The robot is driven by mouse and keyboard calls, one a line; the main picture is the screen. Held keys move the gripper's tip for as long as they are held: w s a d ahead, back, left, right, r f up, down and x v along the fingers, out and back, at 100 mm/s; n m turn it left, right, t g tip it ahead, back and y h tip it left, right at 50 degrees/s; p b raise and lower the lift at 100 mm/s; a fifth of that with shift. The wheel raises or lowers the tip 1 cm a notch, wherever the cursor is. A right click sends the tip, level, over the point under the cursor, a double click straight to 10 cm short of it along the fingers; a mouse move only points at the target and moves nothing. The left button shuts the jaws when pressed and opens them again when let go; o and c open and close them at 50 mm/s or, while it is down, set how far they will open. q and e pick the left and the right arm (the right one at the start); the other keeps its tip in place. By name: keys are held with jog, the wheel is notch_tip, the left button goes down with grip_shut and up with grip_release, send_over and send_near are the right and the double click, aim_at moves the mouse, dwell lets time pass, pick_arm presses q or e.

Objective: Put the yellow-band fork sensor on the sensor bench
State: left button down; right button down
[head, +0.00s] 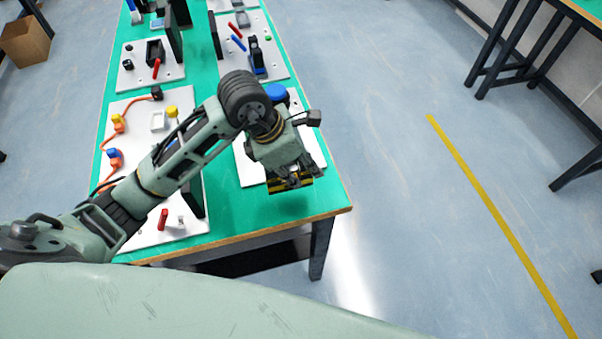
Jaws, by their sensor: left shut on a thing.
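My left gripper (294,178) hangs over the front right corner of the green-topped table (225,226). It is shut on a small dark thing with yellow (277,187), which fits the yellow-band fork sensor. The fingers and wrist hide most of it. I cannot tell whether it touches the table top or is held just above it. I cannot tell from this view which surface is the sensor bench. My right gripper is not in view.
White plates with mounted parts stand on the table: one (250,174) behind my left gripper, one (180,232) at left with red, orange and blue parts, others farther back. Another green-topped table (588,6) stands at the upper right. A cardboard box (25,42) is at far left.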

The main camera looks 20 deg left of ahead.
aim_at(298, 176)
pick_arm(q)
jog(key=shift+s+f+p, duration=0.15)
jog(key=shift+f+p, duration=0.25)
jog(key=shift+f, duration=1.7)
jog(key=c, duration=1.9)
grip_release()
jog(key=shift+f, duration=0.2)
jog(key=shift+c, duration=0.2)
jog(key=o, duration=0.5)
jog(key=shift+r, duration=0.1)
jog(key=shift+c, duration=0.2)
